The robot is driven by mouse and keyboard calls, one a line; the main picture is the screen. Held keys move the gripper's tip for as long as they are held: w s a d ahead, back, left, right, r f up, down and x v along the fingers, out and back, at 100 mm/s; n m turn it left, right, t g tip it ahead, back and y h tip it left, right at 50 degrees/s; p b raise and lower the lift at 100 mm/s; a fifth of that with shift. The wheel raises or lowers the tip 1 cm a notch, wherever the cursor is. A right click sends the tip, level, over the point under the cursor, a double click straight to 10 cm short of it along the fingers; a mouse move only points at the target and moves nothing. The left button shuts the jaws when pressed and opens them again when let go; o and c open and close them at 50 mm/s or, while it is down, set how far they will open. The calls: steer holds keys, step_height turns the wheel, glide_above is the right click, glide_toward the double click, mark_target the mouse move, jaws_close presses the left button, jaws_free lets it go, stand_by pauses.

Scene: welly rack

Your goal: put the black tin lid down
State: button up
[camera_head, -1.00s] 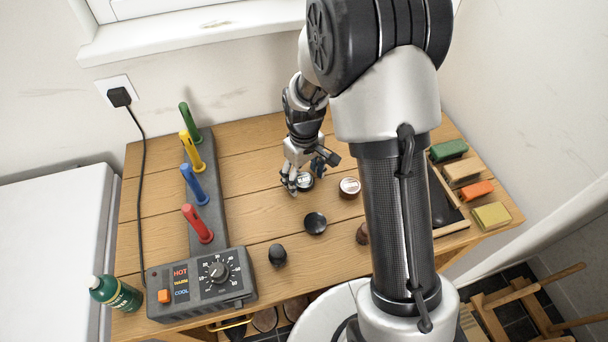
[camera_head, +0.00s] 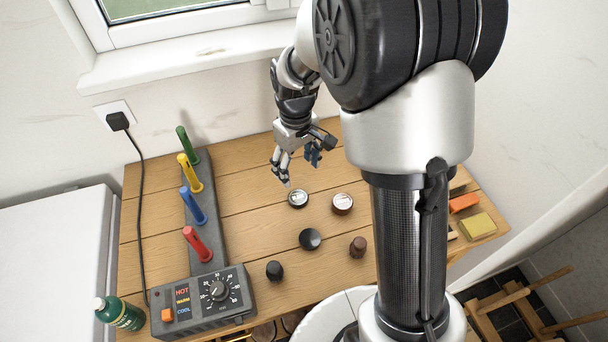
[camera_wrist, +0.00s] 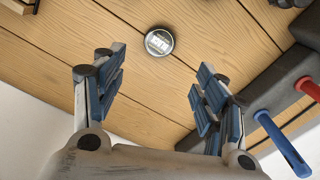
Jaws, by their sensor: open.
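A small round black-rimmed piece with a pale label on top (camera_head: 298,198) lies flat on the wooden bench; I cannot tell whether it is the lid alone or a lidded tin. It also shows whole in the wrist view (camera_wrist: 159,41), ahead of the fingertips. A plain black disc (camera_head: 310,239) lies nearer the front; it may be a lid or an open tin. My gripper (camera_head: 300,172) is open and empty, above the bench on the window side of the labelled piece. In the wrist view its blue-padded fingers (camera_wrist: 155,82) stand wide apart, clear of it.
A black knob (camera_head: 274,270) and a brown knob (camera_head: 358,246) are nearer the front. A grey heater unit (camera_head: 203,300) with coloured pegs stands left. My arm hides part of the right side.

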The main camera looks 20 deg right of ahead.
steer(key=s+r+m+t, duration=0.3)
steer(key=s+r, duration=1.2)
steer(key=r, duration=0.1)
steer(key=s+m+t, duration=0.1)
steer(key=s, duration=0.7)
steer(key=shift+r+t, duration=0.3)
steer(key=shift+r, duration=0.05)
